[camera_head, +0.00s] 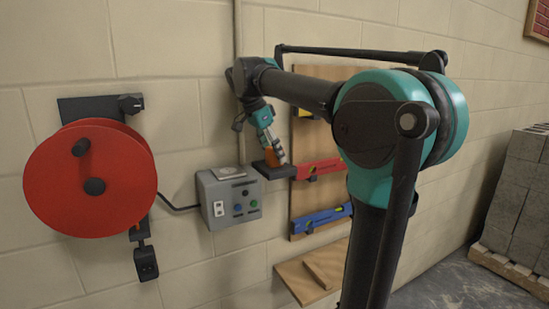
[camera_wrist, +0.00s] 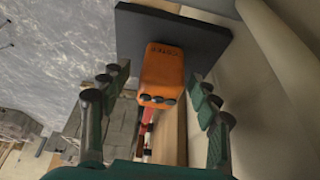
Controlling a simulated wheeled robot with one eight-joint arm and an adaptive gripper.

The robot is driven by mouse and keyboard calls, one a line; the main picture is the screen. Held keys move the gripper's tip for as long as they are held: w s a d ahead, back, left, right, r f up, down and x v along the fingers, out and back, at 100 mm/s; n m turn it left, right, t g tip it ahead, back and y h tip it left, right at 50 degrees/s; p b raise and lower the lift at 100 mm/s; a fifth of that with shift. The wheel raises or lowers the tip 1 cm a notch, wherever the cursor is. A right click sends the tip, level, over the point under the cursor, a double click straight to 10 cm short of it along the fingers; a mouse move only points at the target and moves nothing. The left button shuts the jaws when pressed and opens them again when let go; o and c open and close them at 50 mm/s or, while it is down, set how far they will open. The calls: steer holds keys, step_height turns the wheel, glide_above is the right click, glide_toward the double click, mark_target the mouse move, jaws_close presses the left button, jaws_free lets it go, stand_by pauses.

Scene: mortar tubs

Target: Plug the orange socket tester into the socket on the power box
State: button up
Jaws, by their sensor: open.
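The orange socket tester (camera_head: 281,157) is on a small black shelf (camera_head: 272,171) on the wall. In the wrist view the tester (camera_wrist: 161,70) has its dark prongs facing the camera and the black shelf plate (camera_wrist: 185,36) behind it. My gripper (camera_head: 272,146) is open at the tester; in the wrist view its fingers (camera_wrist: 157,85) stand on either side, with gaps visible. The grey power box (camera_head: 232,200) is on the wall, left of and below the shelf. A round pale socket (camera_head: 228,172) shows on its top face, seen at a slant.
A red cable reel (camera_head: 90,178) hangs at the left, its black cable running to the box. A wooden board (camera_head: 322,140) with red and blue levels is behind my arm. A wooden ledge (camera_head: 306,272) sits below, and grey blocks (camera_head: 520,190) stand at the right.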

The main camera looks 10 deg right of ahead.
steer(key=shift+d+f, duration=0.2)
steer(key=shift+f, duration=0.3)
steer(key=shift+c, duration=0.5)
steer(key=c, duration=1.1)
steer(key=shift+o, duration=0.2)
steer(key=shift+w, duration=0.1)
step_height(320, 180, up, 20)
